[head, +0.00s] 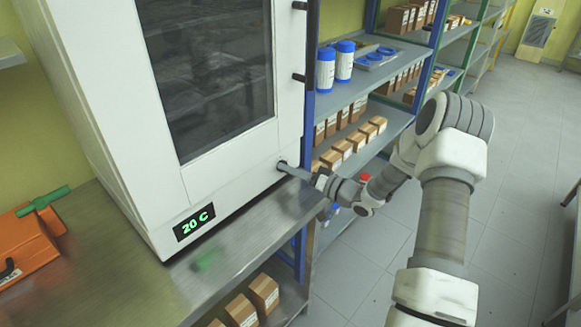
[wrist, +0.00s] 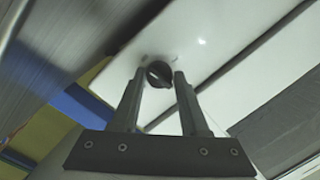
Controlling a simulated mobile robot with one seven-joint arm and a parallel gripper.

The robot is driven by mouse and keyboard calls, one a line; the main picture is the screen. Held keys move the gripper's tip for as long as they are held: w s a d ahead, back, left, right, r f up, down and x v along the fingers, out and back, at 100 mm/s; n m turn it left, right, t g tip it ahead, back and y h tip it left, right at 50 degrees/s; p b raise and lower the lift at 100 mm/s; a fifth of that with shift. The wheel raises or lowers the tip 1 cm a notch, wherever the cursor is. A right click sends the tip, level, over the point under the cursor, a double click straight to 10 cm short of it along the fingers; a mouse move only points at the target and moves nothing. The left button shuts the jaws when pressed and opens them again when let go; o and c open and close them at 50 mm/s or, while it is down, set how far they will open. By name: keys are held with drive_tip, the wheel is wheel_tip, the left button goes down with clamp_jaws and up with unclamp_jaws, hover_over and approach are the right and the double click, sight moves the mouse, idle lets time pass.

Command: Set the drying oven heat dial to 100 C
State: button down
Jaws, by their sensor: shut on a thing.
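The white drying oven (head: 232,160) stands on a metal bench, with a dark glass door. Its green display (head: 194,222) reads 20 C. The heat dial is a small black knob (wrist: 158,74) on the lower right of the oven front; in the head view my gripper mostly hides it. My gripper (head: 284,166) reaches the dial from the right. In the wrist view the two fingers (wrist: 160,76) stand on either side of the knob, shut on it. The dial's markings are too small to read.
The metal bench (head: 240,243) runs under the oven. A blue-framed shelf (head: 377,68) with boxes and white, blue-capped containers stands close on the right. An orange case (head: 22,245) is at the left. The floor (head: 500,130) at the right is clear.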

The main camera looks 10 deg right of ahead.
drive_tip(key=shift+m, duration=0.8)
drive_tip(key=shift+c, duration=2.2)
unclamp_jaws()
drive_tip(key=v, duration=1.7)
drive_tip(key=shift+d+f, duration=0.2)
drive_tip(key=shift+d, duration=0.05)
drive_tip(key=shift+s, duration=0.1)
